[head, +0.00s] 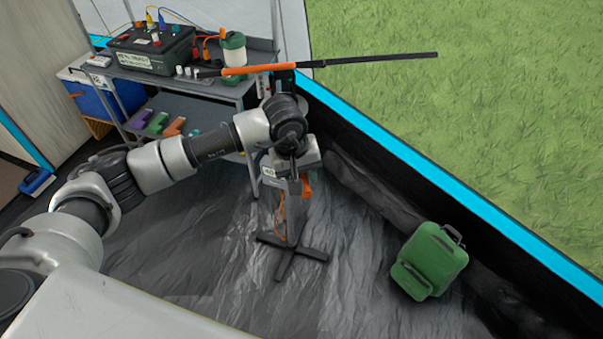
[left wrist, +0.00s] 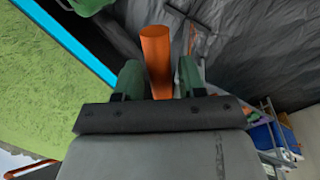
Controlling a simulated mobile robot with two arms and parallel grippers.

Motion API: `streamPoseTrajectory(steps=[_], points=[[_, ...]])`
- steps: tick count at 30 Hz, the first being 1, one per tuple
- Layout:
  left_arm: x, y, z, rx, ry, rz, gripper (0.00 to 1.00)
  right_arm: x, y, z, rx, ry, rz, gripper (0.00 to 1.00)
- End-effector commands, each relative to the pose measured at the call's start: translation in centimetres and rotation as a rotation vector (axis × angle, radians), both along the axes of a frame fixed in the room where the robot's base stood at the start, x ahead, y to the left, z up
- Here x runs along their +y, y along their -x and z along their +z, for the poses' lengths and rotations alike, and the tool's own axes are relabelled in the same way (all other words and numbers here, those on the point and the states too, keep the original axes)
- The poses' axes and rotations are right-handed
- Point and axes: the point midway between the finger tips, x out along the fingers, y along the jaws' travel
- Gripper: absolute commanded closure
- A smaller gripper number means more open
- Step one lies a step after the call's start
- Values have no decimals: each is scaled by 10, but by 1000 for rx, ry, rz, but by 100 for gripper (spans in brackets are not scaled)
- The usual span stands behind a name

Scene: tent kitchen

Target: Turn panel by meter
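The panel (head: 385,59) shows nearly edge-on in the head view as a long dark bar with an orange section (head: 247,70). It sits at the top of a stand with a dark cross-shaped base (head: 292,253). My left gripper (head: 299,184) is at the stand below the panel, beside an orange handle (head: 307,187). In the left wrist view the orange handle (left wrist: 156,60) stands between my two green fingers, with a narrow gap, so the gripper (left wrist: 160,78) looks open around it. A small white readout or label (head: 268,171) is near the gripper; its text is unclear. My right gripper is out of view.
A grey cart (head: 190,87) stands at the back left with a dark wired box (head: 150,48) and a green-and-white container (head: 233,53) on top. A blue cooler (head: 88,100) is left of it. A green backpack (head: 429,260) lies on the floor at right.

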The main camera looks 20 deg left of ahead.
Motion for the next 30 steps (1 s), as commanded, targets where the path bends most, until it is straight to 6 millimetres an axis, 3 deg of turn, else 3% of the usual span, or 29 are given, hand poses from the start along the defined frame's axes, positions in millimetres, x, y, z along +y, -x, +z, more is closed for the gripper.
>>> streamPoseTrajectory(steps=[1,7,8,15,20,30], points=[[0,0,0,0,0,0,68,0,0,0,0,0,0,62],[0,0,0,0,1,0,99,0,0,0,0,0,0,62],[0,0,0,0,1,0,100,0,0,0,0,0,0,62],[2,1,0,-1,1,-6,100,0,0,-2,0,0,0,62],[15,7,-3,-1,-1,-48,100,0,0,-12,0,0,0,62],[78,28,-6,-2,-2,-258,100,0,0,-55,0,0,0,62]])
